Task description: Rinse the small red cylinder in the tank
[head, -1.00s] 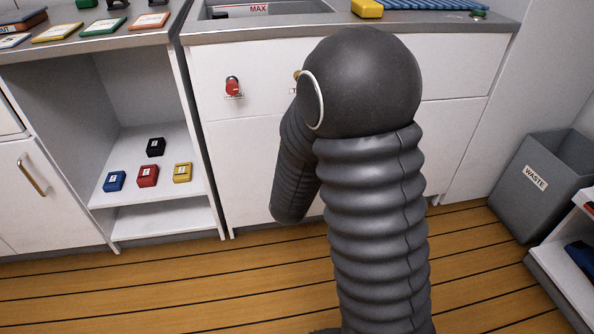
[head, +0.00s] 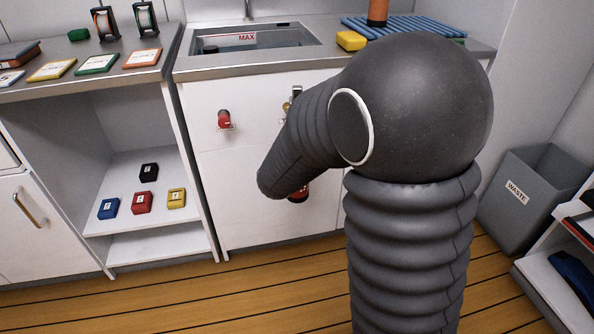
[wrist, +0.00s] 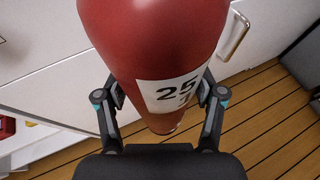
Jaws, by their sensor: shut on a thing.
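The red cylinder (wrist: 150,40), with a white label reading 25, fills the top middle of the wrist view. My gripper (wrist: 163,95) has one finger on each side of it and is shut on it. In the head view my forearm hides the gripper; a small piece of the red cylinder (head: 298,192) shows below the forearm, in front of the white cabinet. The tank (head: 218,55) is a grey basin set in the counter, with a MAX mark on its inner wall. The cylinder is below the counter top and outside the tank.
A yellow block (head: 351,41) and a blue ribbed rack (head: 420,27) are right of the tank. A red knob (head: 224,119) sticks out of the cabinet front. Flat cards lie on the left counter (head: 90,88). A waste bin (head: 520,205) stands at the right. The wooden floor in front is clear.

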